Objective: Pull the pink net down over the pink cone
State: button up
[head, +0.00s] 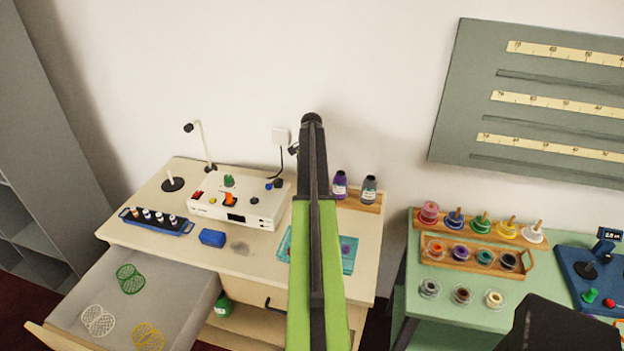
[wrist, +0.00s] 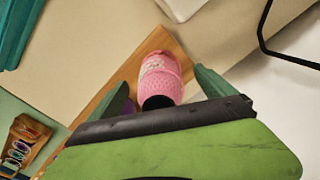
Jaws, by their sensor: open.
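In the wrist view the pink cone (wrist: 178,8) stands at the wooden stand, with its black top end toward the camera. The pink net (wrist: 162,86), a textured mesh sleeve, is around its near part, over a pale label; how far down it reaches is hard to tell. My gripper (wrist: 160,88) is open, with one green finger on each side of the net and cone. Contact is not clear. In the head view my arm hides the cone, the net and my fingertips.
A teal tray (head: 348,255) lies in front. A white control box (head: 240,200) stands left. Green, white and yellow nets lie in the open drawer (head: 190,300).

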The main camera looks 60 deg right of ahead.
notch_tip(320, 180, up, 17)
jog(key=p, duration=1.7)
jog(key=shift+r, duration=0.2)
